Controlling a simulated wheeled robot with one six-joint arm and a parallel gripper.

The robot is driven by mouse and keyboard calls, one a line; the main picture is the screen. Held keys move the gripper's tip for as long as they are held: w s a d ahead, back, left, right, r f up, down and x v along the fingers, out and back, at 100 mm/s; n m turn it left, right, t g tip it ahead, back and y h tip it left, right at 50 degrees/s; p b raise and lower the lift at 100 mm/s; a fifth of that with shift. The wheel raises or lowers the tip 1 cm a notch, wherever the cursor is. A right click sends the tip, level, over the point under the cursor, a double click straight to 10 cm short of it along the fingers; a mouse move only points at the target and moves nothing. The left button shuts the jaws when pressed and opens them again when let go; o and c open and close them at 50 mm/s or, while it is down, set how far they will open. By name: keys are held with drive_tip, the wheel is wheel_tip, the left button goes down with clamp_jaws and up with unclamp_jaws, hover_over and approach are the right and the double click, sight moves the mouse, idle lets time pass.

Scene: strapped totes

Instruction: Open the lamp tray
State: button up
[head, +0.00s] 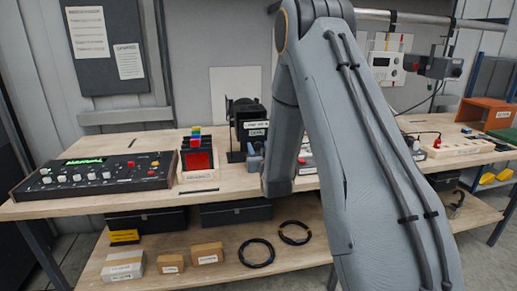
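No label I can read marks the lamp tray, so I cannot tell which thing it is. A dark holder with a red front (199,160) and coloured blocks on top stands on the bench left of my arm. A black device on a stand (252,122) with white labels is just right of it. My arm crosses the middle and right of the view and covers part of the bench. My gripper does not show clearly. A small blue-grey shape (255,160) sits beside my wrist, and I cannot tell what it is.
A control panel (95,174) with a green display fills the bench's left end. A power strip (455,148), an orange bin (486,112) and a green box (503,135) are at the right. Boxes and cable coils (257,252) lie on the lower shelf.

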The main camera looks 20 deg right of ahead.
drive_tip(key=shift+s, duration=0.1)
drive_tip(key=s+a+b, duration=0.1)
drive_tip(key=s+b, duration=0.1)
drive_tip(key=s, duration=0.5)
drive_tip(key=shift+s+a+b, duration=0.15)
drive_tip(key=shift+s+b, duration=0.15)
drive_tip(key=shift+f, duration=0.1)
drive_tip(key=s+a+f+g+y, duration=0.2)
drive_tip(key=s+a+f+g, duration=0.45)
drive_tip(key=s+g, duration=0.2)
drive_tip(key=s+a+f+n+g, duration=0.1)
drive_tip(key=s+g, duration=0.3)
drive_tip(key=s, duration=0.7)
drive_tip(key=s+a+g, duration=0.3)
drive_tip(key=s+g, duration=0.1)
drive_tip(key=s, duration=0.7)
drive_tip(key=shift+s+a+f+n+y, duration=0.2)
drive_tip(key=shift+a+f+n+y, duration=0.05)
drive_tip(key=shift+f+n+y, duration=0.15)
